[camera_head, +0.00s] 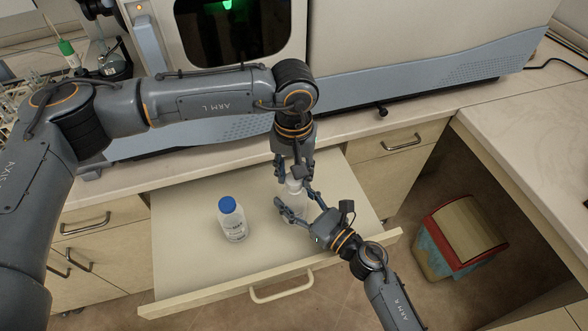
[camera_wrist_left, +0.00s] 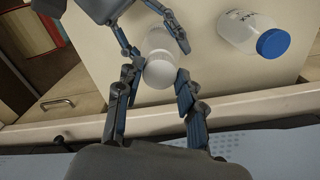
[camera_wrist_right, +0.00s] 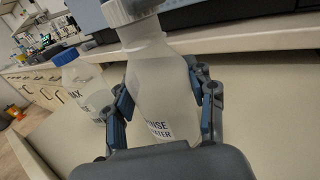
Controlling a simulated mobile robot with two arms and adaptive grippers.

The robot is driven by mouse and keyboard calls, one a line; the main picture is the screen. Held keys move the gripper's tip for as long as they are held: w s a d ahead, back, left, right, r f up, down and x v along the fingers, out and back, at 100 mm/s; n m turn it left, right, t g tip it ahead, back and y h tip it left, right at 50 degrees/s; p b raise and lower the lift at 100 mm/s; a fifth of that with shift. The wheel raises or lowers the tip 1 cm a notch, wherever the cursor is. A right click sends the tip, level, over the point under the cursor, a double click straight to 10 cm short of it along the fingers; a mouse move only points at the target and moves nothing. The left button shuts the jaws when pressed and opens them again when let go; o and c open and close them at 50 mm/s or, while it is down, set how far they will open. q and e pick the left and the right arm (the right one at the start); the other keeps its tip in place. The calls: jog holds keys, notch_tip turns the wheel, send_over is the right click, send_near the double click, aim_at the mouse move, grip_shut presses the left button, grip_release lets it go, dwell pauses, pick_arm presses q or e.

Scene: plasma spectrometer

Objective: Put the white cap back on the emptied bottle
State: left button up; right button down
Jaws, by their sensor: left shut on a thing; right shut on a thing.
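The clear bottle (camera_wrist_right: 160,85), labelled with rinse water, stands in the open drawer between the fingers of my right gripper (camera_head: 300,212). My right gripper is shut around its body, also seen in the right wrist view (camera_wrist_right: 162,105). The ribbed white cap (camera_wrist_left: 160,72) sits at the top of the bottle's neck, as the right wrist view (camera_wrist_right: 128,10) also shows. I cannot tell how tightly it is seated. My left gripper (camera_head: 293,178) comes down from above and is shut on the cap, with a finger on each side (camera_wrist_left: 157,90).
A second bottle with a blue cap (camera_head: 232,220) stands to the left in the drawer (camera_head: 185,262). The spectrometer (camera_head: 400,50) stands on the counter behind.

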pick_arm(q)
jog(key=shift+f, duration=0.55)
dwell(0.4)
jog(key=m, duration=0.5)
jog(key=shift+m, duration=0.3)
jog(key=m, duration=0.4)
jog(key=shift+w+m, duration=0.1)
jog(key=shift+m, duration=0.2)
jog(key=o, duration=0.7)
jog(key=shift+r, duration=0.1)
jog(key=shift+r, duration=2.15)
jog(key=shift+c, duration=0.2)
